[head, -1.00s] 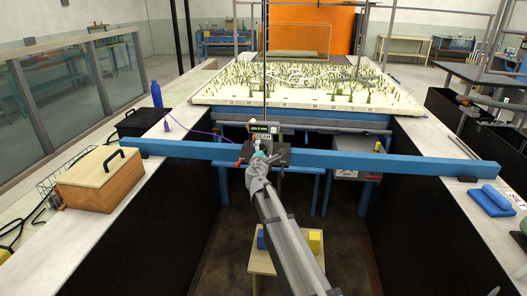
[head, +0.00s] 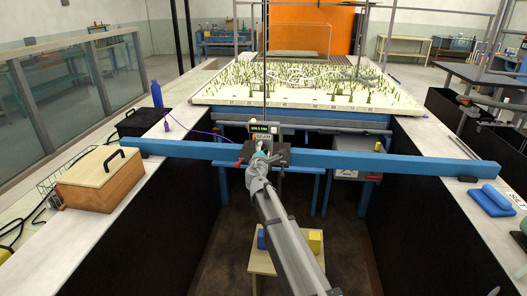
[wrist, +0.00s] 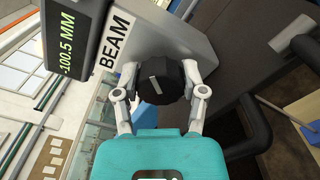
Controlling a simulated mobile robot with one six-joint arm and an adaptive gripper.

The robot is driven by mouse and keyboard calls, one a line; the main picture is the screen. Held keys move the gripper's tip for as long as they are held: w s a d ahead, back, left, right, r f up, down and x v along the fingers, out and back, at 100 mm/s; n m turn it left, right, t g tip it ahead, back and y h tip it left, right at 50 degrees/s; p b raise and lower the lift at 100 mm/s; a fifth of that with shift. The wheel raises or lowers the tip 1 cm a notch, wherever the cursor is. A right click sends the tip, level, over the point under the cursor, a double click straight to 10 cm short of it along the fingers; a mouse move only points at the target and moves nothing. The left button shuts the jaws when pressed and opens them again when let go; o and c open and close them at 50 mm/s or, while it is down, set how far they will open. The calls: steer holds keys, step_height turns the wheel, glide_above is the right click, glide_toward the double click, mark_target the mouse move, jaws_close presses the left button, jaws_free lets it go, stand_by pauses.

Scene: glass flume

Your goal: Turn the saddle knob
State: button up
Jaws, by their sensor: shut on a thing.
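The black saddle knob (wrist: 166,82), faceted with a white pointer mark, sits on the grey saddle housing (wrist: 165,30) in the wrist view. My gripper (wrist: 166,75) is shut on the knob, one finger on each side. The housing carries a BEAM label (wrist: 114,43) and a display (wrist: 70,55) that reads -100.5 MM. In the head view the saddle (head: 284,155) rides on the blue beam (head: 400,163), and my gripper (head: 262,156) is in front of it, hiding the knob.
The beam spans the flume between two pale side ledges. A wooden box (head: 92,188) stands on the left ledge, and a blue rolled cloth (head: 492,201) lies on the right. A small table (head: 277,264) with a blue and a yellow block stands below my arm.

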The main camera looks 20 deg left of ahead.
steer(key=o, duration=1.1)
steer(key=shift+o, duration=0.2)
steer(key=v, duration=1.2)
